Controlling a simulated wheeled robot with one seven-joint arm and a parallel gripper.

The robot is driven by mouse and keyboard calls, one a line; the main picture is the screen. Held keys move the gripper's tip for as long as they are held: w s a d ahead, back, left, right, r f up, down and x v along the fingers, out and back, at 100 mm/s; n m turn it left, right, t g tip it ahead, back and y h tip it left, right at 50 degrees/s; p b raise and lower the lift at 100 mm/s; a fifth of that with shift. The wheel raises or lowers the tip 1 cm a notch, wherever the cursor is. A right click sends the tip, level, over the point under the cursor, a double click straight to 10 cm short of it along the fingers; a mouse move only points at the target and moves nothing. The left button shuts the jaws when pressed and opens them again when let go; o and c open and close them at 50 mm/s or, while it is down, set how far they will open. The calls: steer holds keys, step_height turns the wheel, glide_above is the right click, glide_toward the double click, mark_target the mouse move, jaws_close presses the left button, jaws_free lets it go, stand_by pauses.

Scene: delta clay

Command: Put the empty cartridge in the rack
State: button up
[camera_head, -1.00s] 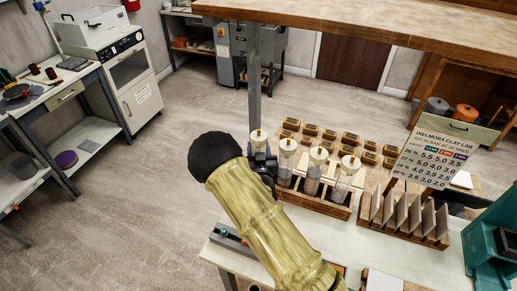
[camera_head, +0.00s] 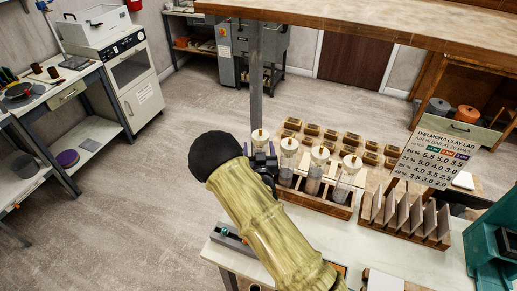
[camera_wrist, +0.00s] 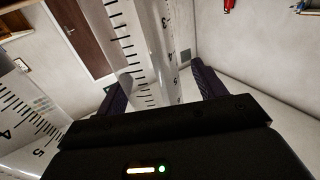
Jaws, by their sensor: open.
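A wooden rack (camera_head: 318,205) on the white bench holds clear capped cartridges in a row. They are a second (camera_head: 287,155), a third (camera_head: 314,172) and a fourth (camera_head: 346,180), the last two with grey matter low inside. The leftmost cartridge (camera_head: 259,138) is at the rack's left end, its lower part hidden by my gripper (camera_head: 265,167). In the wrist view my gripper (camera_wrist: 158,90) is open, with a clear cartridge with black scale marks (camera_wrist: 140,45) between its fingers. I cannot tell whether they touch it. Another marked cartridge (camera_wrist: 25,125) stands close at left.
Several small wooden blocks (camera_head: 330,134) stand behind the rack. A slotted holder with grey plates (camera_head: 403,215) and a sign (camera_head: 435,157) are to the right. A teal machine (camera_head: 492,240) stands at the right edge. A wooden shelf (camera_head: 400,27) overhangs the back.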

steer(key=shift+d+f, duration=0.1)
steer(key=shift+d, duration=0.15)
steer(key=s+d, duration=0.1)
steer(key=s, duration=1.6)
steer(key=shift+s+d, duration=0.15)
steer(key=shift+d, duration=0.1)
stand_by(0.5)
